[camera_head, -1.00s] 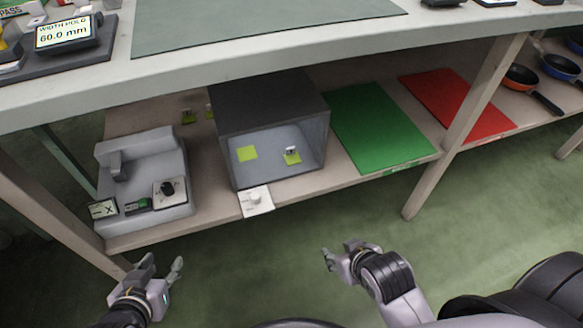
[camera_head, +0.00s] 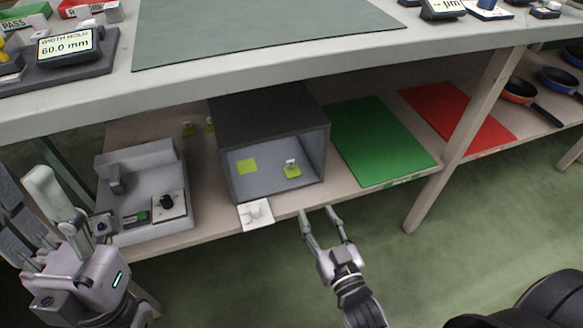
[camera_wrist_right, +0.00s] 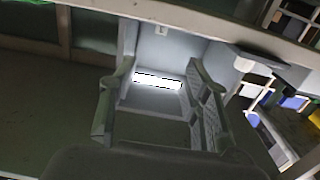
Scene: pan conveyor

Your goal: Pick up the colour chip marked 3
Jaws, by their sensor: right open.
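A small yellow-green chip with a pale upright tab (camera_head: 292,169) stands on the floor of the open-fronted grey booth (camera_head: 270,110). A flat yellow-green square (camera_head: 246,166) is on the booth's back wall. Two similar chips stand on the shelf left of the booth, one here (camera_head: 187,129) and one partly hidden (camera_head: 210,123). No number is readable on any chip. My right gripper (camera_head: 317,210) is open and empty, just in front of the booth and below its opening. Its spread fingers also show in the right wrist view (camera_wrist_right: 160,65). My left gripper (camera_head: 22,178) is open and empty at the left.
A grey device with a knob (camera_head: 168,203) stands left of the booth. A white card with a round knob (camera_head: 255,214) lies at the shelf edge. Green (camera_head: 380,140) and red (camera_head: 458,120) mats and several pans (camera_head: 518,88) lie right. The worktop (camera_head: 300,60) overhangs the shelf.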

